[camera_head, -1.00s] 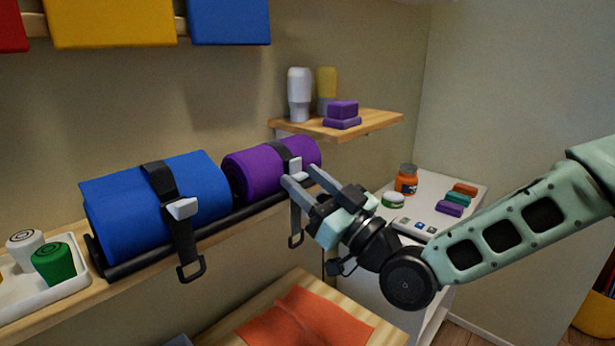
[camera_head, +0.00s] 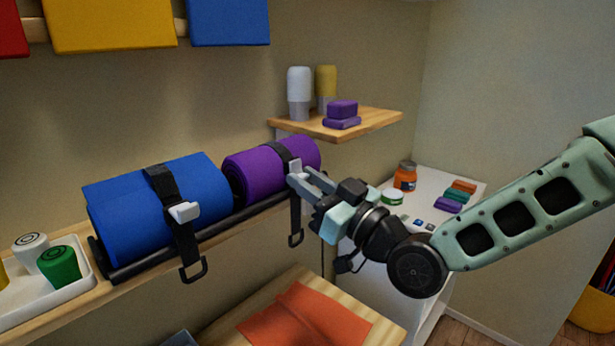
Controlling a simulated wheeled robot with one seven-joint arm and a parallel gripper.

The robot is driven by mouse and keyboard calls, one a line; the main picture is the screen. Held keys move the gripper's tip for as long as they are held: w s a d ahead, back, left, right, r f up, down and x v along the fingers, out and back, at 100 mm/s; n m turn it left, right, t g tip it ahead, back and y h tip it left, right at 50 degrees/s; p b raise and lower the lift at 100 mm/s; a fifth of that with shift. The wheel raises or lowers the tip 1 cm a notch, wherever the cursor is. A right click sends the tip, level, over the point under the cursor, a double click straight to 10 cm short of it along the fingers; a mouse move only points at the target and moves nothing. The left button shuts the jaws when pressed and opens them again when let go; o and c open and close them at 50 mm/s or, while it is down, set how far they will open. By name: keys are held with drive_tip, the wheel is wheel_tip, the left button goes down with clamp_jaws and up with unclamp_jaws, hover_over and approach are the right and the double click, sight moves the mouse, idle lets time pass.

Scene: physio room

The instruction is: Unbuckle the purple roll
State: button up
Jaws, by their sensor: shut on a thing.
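The purple roll (camera_head: 256,171) lies on a dark rack on the wall shelf, to the right of the blue roll (camera_head: 140,205). A black strap (camera_head: 281,152) wraps the purple roll, with a pale buckle (camera_head: 295,167) on its front.
A small shelf (camera_head: 376,124) with bottles and purple blocks is above right. A white cabinet (camera_head: 462,182) with an orange jar (camera_head: 405,176) stands behind my arm. A tray (camera_head: 78,287) is at left. An orange cloth (camera_head: 305,318) lies on the wooden top below.

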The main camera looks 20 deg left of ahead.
sight(300, 175)
drive_tip(key=r+h+p, duration=0.1)
drive_tip(key=p, duration=0.1)
drive_tip(key=r+g+h+p, duration=0.1)
drive_tip(key=h, duration=0.1)
drive_tip(key=shift+s+d+p, duration=0.2)
drive_tip(key=shift+d+p, duration=0.15)
drive_tip(key=shift+p, duration=0.05)
drive_tip(key=h+p, duration=0.1)
drive_tip(key=p, duration=0.1)
drive_tip(key=r+g+h+p, duration=0.1)
drive_tip(key=h+p, duration=0.1)
drive_tip(key=shift+d+r+h, duration=0.15)
drive_tip(key=shift+h, duration=0.15)
drive_tip(key=g+h+p, duration=0.1)
drive_tip(key=h+p, duration=0.1)
drive_tip(key=r+g+h+p, duration=0.1)
drive_tip(key=p, duration=0.1)
drive_tip(key=shift+r+h, duration=0.2)
drive_tip(key=shift+h, duration=0.2)
drive_tip(key=shift+a+r+g+h+p, duration=0.15)
drive_tip(key=shift+g+h+p, duration=0.2)
drive_tip(key=shift+h+p, duration=0.35)
drive_tip(key=shift+a+r+g+h+p, duration=0.1)
drive_tip(key=shift+g+h+p, duration=0.25)
drive_tip(key=shift+h+p, duration=0.35)
drive_tip(key=shift+f, duration=0.1)
drive_tip(key=o, duration=1)
drive_tip(key=shift+w, duration=0.1)
